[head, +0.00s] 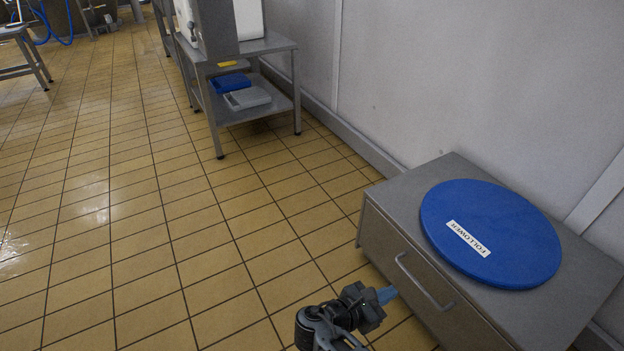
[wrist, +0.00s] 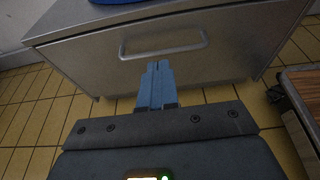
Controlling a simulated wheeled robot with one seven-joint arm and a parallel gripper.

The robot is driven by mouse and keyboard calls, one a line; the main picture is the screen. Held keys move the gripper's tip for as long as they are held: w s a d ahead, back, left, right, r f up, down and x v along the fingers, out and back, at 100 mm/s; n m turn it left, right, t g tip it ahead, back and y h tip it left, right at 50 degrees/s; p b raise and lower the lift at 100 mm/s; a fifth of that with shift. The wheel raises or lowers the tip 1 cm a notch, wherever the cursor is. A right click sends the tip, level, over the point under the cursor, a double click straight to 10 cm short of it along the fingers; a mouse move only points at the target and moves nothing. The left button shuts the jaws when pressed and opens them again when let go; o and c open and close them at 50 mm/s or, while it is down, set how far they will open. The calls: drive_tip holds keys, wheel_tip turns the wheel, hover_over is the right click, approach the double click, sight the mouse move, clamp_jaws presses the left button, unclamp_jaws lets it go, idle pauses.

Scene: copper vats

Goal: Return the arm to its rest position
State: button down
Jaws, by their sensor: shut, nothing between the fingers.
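My gripper (head: 386,295) is low in the head view, in front of the grey metal cabinet. Its blue fingers also show in the wrist view (wrist: 156,72), pressed together with nothing between them. The fingers point toward the cabinet's drawer front (wrist: 95,65), and the bar handle (wrist: 163,46) appears just beyond their tips in that view. In the head view the handle (head: 425,283) lies to the right of the fingers, and a gap seems to separate them. The drawer looks closed.
A blue round disc labelled FOLLOWER (head: 490,234) lies on the cabinet top (head: 400,196). A steel table (head: 270,44) with blue and grey trays on its lower shelf stands farther back along the wall. A brown-topped piece (wrist: 305,95) is at the wrist view's right. Tiled floor (head: 130,200) at left is clear.

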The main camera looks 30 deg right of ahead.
drive_tip(key=s+f+m+t+y, duration=0.35)
drive_tip(key=s+f+y, duration=0.35)
drive_tip(key=s, duration=0.6)
drive_tip(key=s+a+r+m+t+y, duration=0.5)
drive_tip(key=s+a+r, duration=0.2)
drive_tip(key=s+r, duration=0.15)
drive_tip(key=s+a+r+m+t+p, duration=0.1)
drive_tip(key=r+p, duration=0.7)
drive_tip(key=r, duration=0.9)
drive_tip(key=s+a+r+m+t+y+p, duration=0.1)
drive_tip(key=r+m+p, duration=0.4)
drive_tip(key=r, duration=1.3)
drive_tip(key=s+a+r+m+t+y+p, duration=0.1)
drive_tip(key=s+a+r+m+t+p, duration=0.2)
drive_tip(key=r+p, duration=1)
wheel_tip(320, 180, up, 4)
drive_tip(key=shift+s+r+m+t, duration=0.15)
drive_tip(key=shift+m+t, duration=0.2)
drive_tip(key=shift+m, duration=0.1)
